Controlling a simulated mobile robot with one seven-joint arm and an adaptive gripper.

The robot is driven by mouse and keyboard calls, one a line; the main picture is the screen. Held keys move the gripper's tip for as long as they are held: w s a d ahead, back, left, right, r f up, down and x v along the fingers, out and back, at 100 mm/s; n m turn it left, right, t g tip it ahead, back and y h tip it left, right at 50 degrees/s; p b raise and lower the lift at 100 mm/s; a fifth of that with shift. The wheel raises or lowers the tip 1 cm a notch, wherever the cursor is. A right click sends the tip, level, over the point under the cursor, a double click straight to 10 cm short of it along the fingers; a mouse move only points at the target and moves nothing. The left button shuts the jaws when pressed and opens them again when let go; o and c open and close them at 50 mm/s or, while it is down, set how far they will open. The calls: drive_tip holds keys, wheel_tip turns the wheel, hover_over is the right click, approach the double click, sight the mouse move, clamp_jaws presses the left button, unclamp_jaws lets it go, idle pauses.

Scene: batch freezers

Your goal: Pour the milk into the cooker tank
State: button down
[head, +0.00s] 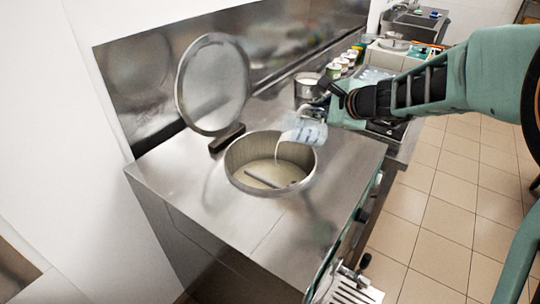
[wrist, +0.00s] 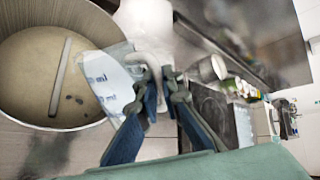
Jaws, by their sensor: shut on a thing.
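The cooker tank (head: 240,157) is a round opening in a steel counter, with pale milk and a grey bar inside. It also shows in the wrist view (wrist: 98,25). A clear measuring jug (head: 304,131) with blue markings is tilted over the tank's right rim. A thin pale stream falls from its lip into the tank. My gripper (head: 322,98) is shut on the jug's handle, to the upper right of the tank. In the wrist view my gripper's fingers (wrist: 160,85) close around the handle, and the jug (wrist: 113,78) hangs over the tank's edge.
The tank's round lid (head: 212,85) stands open behind it, against the steel backsplash. Several small tubs (head: 344,67) and a metal pot (head: 307,85) stand along the counter to the right. The steel top (head: 200,195) in front of the tank is clear.

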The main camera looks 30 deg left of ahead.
sight(303, 109)
drive_tip(key=shift+s+a, duration=0.25)
drive_tip(key=shift+a, duration=0.05)
idle(0.5)
drive_tip(key=shift+s+a+n+h, duration=0.2)
drive_tip(key=shift+a+n+h, duration=0.05)
drive_tip(key=shift+n+h, duration=0.05)
drive_tip(key=shift+s+a+f, duration=0.1)
drive_tip(key=shift+s+a, duration=0.15)
drive_tip(key=shift+a, duration=0.05)
drive_tip(key=shift+s+a, duration=0.2)
drive_tip(key=shift+a, duration=0.05)
drive_tip(key=shift+s+a+f+n+t+h, duration=0.1)
drive_tip(key=shift+s+a+n+t+h, duration=0.2)
drive_tip(key=shift+t, duration=0.1)
drive_tip(key=shift+w+r, duration=0.1)
drive_tip(key=shift+r, duration=0.1)
drive_tip(key=shift+s+a+r+n+t+h+p, duration=0.3)
drive_tip(key=shift+s+a+r+n+h+p, duration=0.15)
drive_tip(key=shift+p, duration=0.25)
idle(0.5)
